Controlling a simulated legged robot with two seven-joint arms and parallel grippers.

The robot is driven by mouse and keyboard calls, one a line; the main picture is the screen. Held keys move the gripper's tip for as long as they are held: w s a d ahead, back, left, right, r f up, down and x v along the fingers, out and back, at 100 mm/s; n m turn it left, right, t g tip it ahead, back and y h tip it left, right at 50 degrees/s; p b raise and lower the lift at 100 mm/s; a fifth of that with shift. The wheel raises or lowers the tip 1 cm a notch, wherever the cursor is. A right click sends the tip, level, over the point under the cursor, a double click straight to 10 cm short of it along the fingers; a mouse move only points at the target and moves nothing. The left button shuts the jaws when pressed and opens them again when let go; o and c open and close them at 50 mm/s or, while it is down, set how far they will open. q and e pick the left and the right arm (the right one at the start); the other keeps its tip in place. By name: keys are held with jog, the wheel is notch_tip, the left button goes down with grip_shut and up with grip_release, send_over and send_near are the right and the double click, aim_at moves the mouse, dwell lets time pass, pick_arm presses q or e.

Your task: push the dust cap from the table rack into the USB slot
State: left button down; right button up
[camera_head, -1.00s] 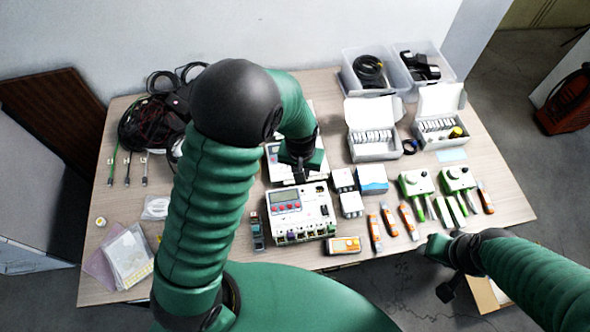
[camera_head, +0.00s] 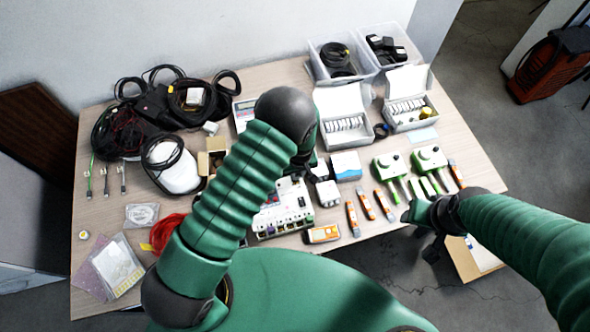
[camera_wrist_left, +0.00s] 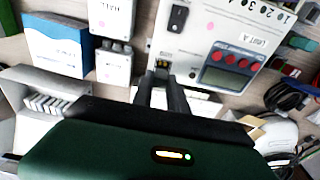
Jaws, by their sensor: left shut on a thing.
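The white device (camera_head: 292,212) with a grey screen and red buttons stands mid-table, partly behind my left arm. It shows upside down in the left wrist view (camera_wrist_left: 243,38). My left gripper (camera_head: 306,168) is at its upper right edge. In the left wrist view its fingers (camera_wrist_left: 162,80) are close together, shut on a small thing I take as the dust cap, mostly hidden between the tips. A small yellowish spot (camera_wrist_left: 162,64) shows on the device by the tips; I cannot tell whether it is the USB slot. The table rack is hidden. My right gripper (camera_head: 414,214) is off the table's front edge, its jaws unclear.
White modules (camera_head: 327,192) and a blue-white box (camera_head: 345,165) stand close right of the device. Orange-handled tools (camera_head: 368,205) and green-based units (camera_head: 390,165) are further right. Cables (camera_head: 110,140) crowd the left back.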

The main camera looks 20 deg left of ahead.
pick_arm(q)
jog(key=shift+s+d+f+b, duration=0.1)
jog(key=shift+d+f+b, duration=0.1)
jog(key=shift+f+b, duration=0.45)
jog(key=shift+a+p, duration=0.1)
jog(key=shift+p, duration=0.25)
jog(key=shift+a+f, duration=0.15)
jog(key=shift+a, duration=0.2)
jog(key=shift+a+f, duration=0.1)
jog(key=shift+a, duration=0.1)
jog(key=shift+d, duration=0.4)
jog(key=shift+a+f+b, duration=0.25)
jog(key=shift+f+b, duration=0.1)
jog(key=shift+b, duration=0.05)
jog(key=shift+a, duration=0.1)
pick_arm(e)
jog(key=shift+a+f, duration=0.2)
jog(key=shift+f, duration=0.7)
pick_arm(q)
jog(key=shift+d+r, duration=0.1)
jog(key=shift+d, duration=0.25)
pick_arm(e)
jog(key=shift+d, duration=0.2)
pick_arm(q)
jog(key=shift+a, duration=0.1)
pick_arm(e)
jog(key=shift+a+f, duration=0.1)
